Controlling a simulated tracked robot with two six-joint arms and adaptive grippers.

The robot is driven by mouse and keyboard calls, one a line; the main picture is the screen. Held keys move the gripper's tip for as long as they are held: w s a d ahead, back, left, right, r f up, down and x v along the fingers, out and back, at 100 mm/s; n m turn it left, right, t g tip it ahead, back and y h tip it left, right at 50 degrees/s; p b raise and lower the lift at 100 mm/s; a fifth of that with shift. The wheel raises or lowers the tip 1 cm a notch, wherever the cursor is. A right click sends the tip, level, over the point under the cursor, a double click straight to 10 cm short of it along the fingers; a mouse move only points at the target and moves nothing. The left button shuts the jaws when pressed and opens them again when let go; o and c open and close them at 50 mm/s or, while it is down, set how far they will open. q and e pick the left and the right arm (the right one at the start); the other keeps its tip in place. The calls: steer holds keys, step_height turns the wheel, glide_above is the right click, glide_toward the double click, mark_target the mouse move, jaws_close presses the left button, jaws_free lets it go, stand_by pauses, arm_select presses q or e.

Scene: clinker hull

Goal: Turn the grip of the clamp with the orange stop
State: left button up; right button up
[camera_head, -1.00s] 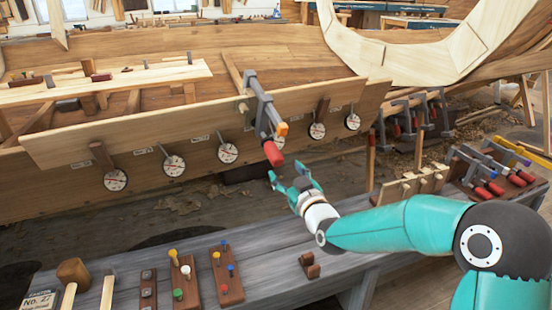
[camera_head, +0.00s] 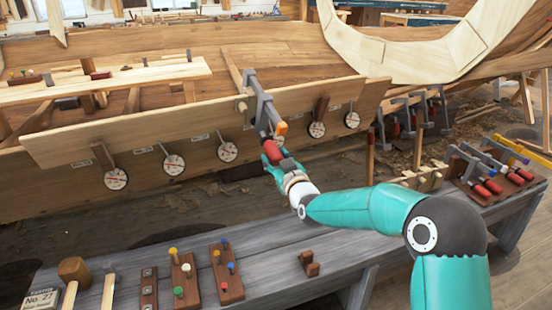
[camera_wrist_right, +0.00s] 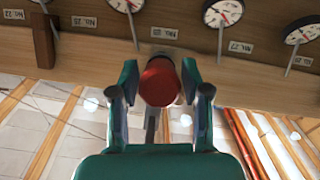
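The clamp with the orange stop (camera_head: 281,128) hangs on the hull plank; its grey bar (camera_head: 261,104) slants down toward me. Its red grip (camera_head: 273,152) is at the lower end and shows end-on in the right wrist view (camera_wrist_right: 160,82). My right gripper (camera_head: 276,162) is at this grip, with one finger on each side of it; it also shows in the wrist view (camera_wrist_right: 160,78). My left gripper is not in view.
Round dials (camera_head: 174,165) line the plank on both sides of the clamp. Below is a grey bench (camera_head: 330,248) with peg boards (camera_head: 226,275), mallets and a small brown block (camera_head: 308,263). More red-gripped clamps (camera_head: 487,185) lie at the right.

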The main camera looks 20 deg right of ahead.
steer(key=c, duration=0.7)
steer(key=shift+o, duration=0.2)
steer(key=shift+d+f+m+y+b, duration=0.15)
steer(key=shift+m+y+b, duration=0.5)
steer(key=shift+b, duration=0.7)
steer(key=shift+m+y+b, duration=0.3)
steer(key=shift+m+y, duration=0.15)
steer(key=shift+r+m+g+y+p, duration=0.3)
steer(key=shift+m+y+p, duration=0.35)
steer(key=shift+m+y, duration=0.15)
steer(key=m+y+p, duration=0.2)
steer(key=p, duration=0.1)
steer(key=shift+f+m, duration=0.1)
steer(key=shift+m, duration=0.2)
steer(key=shift+f+m+y+p, duration=0.15)
steer(key=shift+m+y+p, duration=0.5)
steer(key=shift+m+y, duration=0.55)
steer(key=shift+m, duration=0.2)
steer(key=shift+f, duration=0.1)
